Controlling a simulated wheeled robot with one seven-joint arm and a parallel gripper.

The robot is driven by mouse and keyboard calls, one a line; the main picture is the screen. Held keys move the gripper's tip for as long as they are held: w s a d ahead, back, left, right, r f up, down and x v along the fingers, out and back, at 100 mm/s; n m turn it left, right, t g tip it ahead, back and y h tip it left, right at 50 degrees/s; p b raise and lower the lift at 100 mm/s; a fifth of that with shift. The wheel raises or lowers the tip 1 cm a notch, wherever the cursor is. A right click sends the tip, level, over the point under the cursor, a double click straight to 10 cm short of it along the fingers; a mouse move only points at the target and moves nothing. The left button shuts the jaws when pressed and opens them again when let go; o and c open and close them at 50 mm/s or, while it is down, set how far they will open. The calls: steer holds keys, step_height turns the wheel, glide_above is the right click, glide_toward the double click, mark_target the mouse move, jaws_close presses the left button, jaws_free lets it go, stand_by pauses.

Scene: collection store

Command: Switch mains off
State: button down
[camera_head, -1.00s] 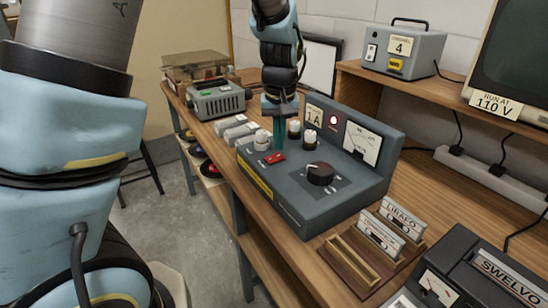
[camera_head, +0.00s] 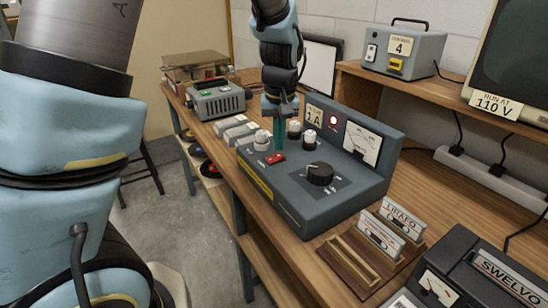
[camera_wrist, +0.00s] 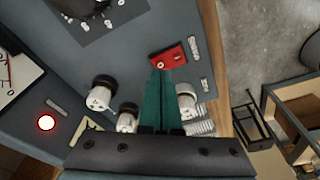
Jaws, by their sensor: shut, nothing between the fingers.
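The grey bench power unit (camera_head: 300,204) stands on the wooden bench. Its red rocker switch (camera_head: 275,159) is on the top face, near the left front edge; the wrist view shows it too (camera_wrist: 167,56). My gripper (camera_head: 279,147) points down with its teal fingers shut and empty. In the wrist view its fingertips (camera_wrist: 161,73) appear right beside the switch's near edge; I cannot tell whether they touch it. The red lamp (camera_head: 333,120) on the upright panel is lit, also in the wrist view (camera_wrist: 46,122).
White-capped terminals (camera_head: 262,140) stand close around the fingers, with two more (camera_head: 309,138) to the right. A black knob (camera_head: 320,174) and a meter (camera_head: 361,143) are on the same unit. A wooden rack with labelled plates (camera_head: 379,238) stands in front right.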

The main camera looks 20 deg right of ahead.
mark_target(279, 156)
steer(key=shift+f+b, duration=0.55)
steer(key=shift+f, duration=0.35)
stand_by(0.8)
steer(key=shift+r, duration=0.1)
step_height(279, 156, up, 7)
steer(key=p, duration=0.6)
stand_by(0.4)
steer(key=s+a+n, duration=0.1)
steer(key=s+a, duration=0.1)
steer(key=a, duration=1.3)
steer(key=s+a+n, duration=0.1)
steer(key=a, duration=1.4)
steer(key=shift+s+r+n, duration=0.15)
steer(key=shift+s+n, duration=0.15)
steer(key=shift+s, duration=0.1)
